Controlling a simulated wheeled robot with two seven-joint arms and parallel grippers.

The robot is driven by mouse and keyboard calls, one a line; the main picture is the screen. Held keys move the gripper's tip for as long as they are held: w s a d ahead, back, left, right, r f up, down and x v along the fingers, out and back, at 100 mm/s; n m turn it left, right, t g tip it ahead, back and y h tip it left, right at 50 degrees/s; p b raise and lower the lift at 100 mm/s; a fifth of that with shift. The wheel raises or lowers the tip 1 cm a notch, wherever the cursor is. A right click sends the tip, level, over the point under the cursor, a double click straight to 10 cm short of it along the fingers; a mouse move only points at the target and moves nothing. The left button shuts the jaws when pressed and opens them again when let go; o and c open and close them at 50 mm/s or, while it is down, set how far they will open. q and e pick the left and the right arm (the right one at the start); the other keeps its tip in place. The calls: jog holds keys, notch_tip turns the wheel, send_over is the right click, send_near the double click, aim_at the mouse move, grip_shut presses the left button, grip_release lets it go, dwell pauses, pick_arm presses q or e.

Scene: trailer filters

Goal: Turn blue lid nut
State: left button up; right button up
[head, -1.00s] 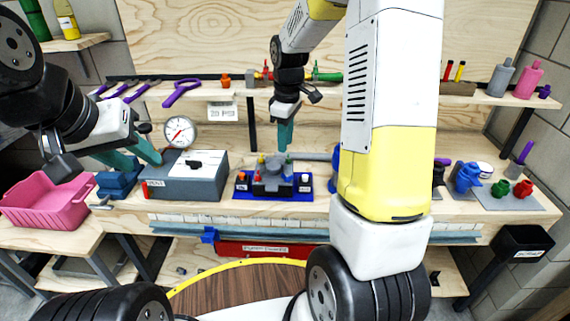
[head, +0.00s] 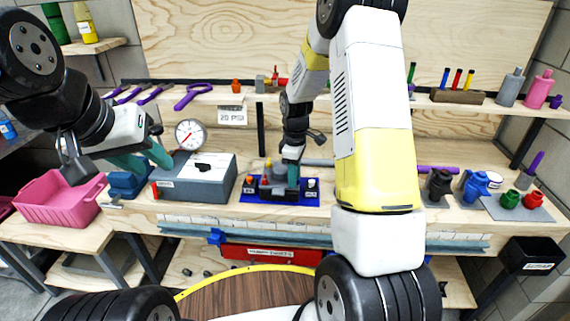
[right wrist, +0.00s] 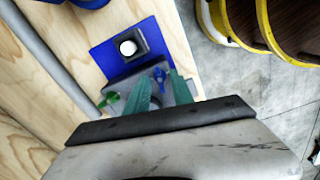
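The filter fixture sits on a blue mat (head: 255,198) on the workbench; its grey body (right wrist: 124,80) also shows in the right wrist view. The small blue lid nut (right wrist: 159,76), wing-shaped, is between the two green fingers of my right gripper (right wrist: 159,84). The fingers are apart, with gaps beside the nut; I cannot tell whether they touch it. In the head view my right gripper (head: 293,180) is low at the fixture and hides part of it. My left gripper (head: 154,166) is open and empty beside the grey box.
A green wing nut (right wrist: 109,99) is left of the right fingers. A grey box (head: 205,180) with a pressure gauge (head: 189,134) behind it and a pink bin (head: 60,202) stand left. Blue (head: 474,186) and red (head: 533,200) parts stand right.

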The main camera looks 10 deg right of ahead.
jog(key=shift+c, duration=0.2)
grip_shut()
jog(key=shift+m, duration=0.4)
jog(key=m, duration=0.3)
jog(key=shift+m, duration=0.4)
jog(key=m, duration=0.3)
jog(key=shift+m, duration=0.3)
jog(key=m, duration=0.3)
jog(key=shift+m, duration=2.1)
